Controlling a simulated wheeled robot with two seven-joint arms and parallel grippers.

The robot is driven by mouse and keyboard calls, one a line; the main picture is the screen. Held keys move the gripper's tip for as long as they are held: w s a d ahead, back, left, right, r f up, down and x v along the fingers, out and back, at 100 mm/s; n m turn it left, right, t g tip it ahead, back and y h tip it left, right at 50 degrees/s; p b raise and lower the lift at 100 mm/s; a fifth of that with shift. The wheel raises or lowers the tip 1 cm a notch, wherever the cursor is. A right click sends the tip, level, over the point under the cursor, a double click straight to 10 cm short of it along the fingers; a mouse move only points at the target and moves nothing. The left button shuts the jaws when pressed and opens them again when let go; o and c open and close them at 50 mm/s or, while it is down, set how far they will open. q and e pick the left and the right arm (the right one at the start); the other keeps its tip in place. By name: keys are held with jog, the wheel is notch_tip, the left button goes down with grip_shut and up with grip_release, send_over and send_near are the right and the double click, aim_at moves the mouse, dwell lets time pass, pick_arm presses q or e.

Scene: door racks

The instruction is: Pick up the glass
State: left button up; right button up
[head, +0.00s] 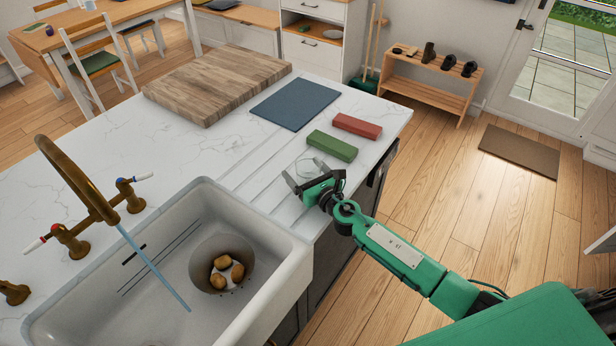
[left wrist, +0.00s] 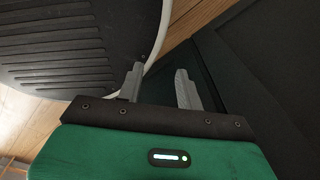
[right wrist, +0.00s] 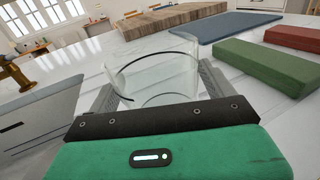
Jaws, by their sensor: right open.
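The clear glass (head: 306,169) stands on the white marble counter to the right of the sink. It also shows large in the right wrist view (right wrist: 160,70). My right gripper (head: 305,184) is open, with one finger on each side of the glass; in the right wrist view the glass lies between and just beyond the fingers (right wrist: 157,90). I cannot tell whether either finger touches it. My left gripper (left wrist: 160,88) is open and empty, seen only in the left wrist view, away from the counter.
A green block (head: 332,146) and a red block (head: 357,126) lie just behind the glass. A blue mat (head: 295,103) and a wooden board (head: 218,82) lie farther back. The sink (head: 270,240), with a bowl (head: 240,252) in it, is at the left, beside a brass tap (head: 75,180).

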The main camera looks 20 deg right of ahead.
jog(key=c, duration=1.2)
jog(key=shift+r, duration=0.15)
